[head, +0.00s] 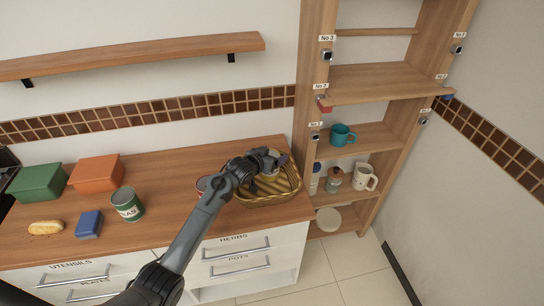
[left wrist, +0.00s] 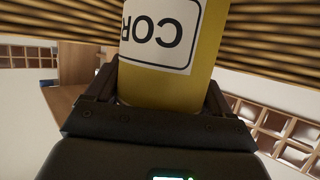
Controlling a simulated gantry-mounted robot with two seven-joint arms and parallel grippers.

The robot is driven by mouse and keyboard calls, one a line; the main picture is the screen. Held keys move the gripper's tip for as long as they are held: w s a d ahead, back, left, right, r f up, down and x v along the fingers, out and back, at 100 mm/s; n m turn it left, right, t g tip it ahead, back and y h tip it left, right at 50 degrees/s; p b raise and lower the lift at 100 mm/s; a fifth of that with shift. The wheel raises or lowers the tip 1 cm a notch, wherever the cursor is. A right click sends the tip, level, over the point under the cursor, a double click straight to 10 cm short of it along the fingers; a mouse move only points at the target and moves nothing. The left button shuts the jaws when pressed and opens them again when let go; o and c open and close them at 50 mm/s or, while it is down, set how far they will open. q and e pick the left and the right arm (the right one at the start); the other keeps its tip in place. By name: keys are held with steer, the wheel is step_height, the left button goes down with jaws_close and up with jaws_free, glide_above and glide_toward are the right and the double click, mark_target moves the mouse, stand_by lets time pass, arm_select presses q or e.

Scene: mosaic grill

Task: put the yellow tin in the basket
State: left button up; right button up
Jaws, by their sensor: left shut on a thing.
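The yellow tin (left wrist: 205,55) has a white label with upside-down letters "COR" in the left wrist view. My left gripper (left wrist: 165,95) is shut on it. In the head view, my left gripper (head: 265,162) is at the wicker basket (head: 286,197) on the right end of the counter, and mostly hides the tin. Basket weave (left wrist: 60,22) shows on both sides of the tin in the left wrist view. I cannot tell whether the tin touches the basket's bottom. My right gripper is not in view.
A green tin (head: 127,204), a blue box (head: 88,224), bread (head: 45,228), a green box (head: 38,182) and an orange box (head: 96,173) stand on the left counter. A can (head: 203,184) is partly behind my arm.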

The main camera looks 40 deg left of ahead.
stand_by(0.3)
arm_select(q)
steer(key=o, duration=1.2)
steer(key=shift+f, duration=0.1)
steer(key=shift+o, duration=0.2)
steer(key=shift+s+r, duration=0.15)
steer(key=shift+r, duration=0.1)
steer(key=p+v, duration=0.2)
steer(key=v, duration=0.9)
steer(key=shift+s+p, duration=0.3)
